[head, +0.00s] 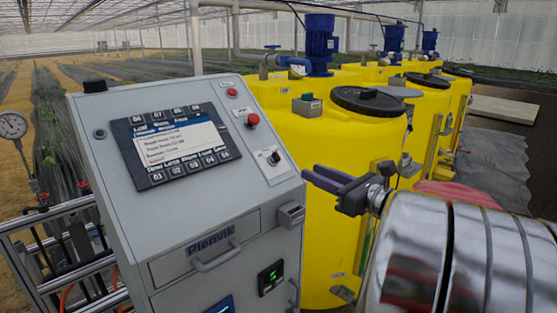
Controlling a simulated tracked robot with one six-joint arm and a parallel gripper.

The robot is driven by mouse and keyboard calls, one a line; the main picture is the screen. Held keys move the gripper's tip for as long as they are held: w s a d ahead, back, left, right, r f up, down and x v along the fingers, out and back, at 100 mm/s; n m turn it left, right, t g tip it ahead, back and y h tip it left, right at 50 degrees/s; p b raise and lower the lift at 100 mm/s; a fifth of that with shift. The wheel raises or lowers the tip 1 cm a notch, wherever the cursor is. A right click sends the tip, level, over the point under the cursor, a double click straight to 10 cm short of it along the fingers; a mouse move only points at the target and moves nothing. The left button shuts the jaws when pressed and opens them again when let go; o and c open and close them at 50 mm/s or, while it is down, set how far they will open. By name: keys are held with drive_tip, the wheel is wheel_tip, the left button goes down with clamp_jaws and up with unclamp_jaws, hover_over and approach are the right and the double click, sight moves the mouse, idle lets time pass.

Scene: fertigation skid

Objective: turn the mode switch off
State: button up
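A grey control cabinet (225,214) stands at the left centre with a sloped panel. A black rotary knob on a pale plate (274,157), which looks like the mode switch, sits at the panel's lower right. Its pointer is too small to read for certain. My gripper (310,172) is right of the knob and a little lower in the picture, just beyond the panel's right edge. Its dark purple fingers point left toward the panel and look apart from the knob. They overlap in this view, so their gap is unclear. Nothing shows between them.
A screen with keys (178,145) fills the panel's left. Red buttons (252,120) (232,92) sit above the knob. A grey box (291,214) juts from the cabinet's right edge below my gripper. Yellow tanks (350,140) stand behind. A pressure gauge (12,125) is far left.

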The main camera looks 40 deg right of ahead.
sight(279, 158)
drive_tip(key=w, duration=0.4)
drive_tip(key=w+a, duration=0.1)
drive_tip(key=w, duration=0.8)
drive_tip(key=shift+a, duration=0.4)
drive_tip(key=shift+c, duration=0.4)
clamp_jaws()
drive_tip(key=shift+a, duration=0.1)
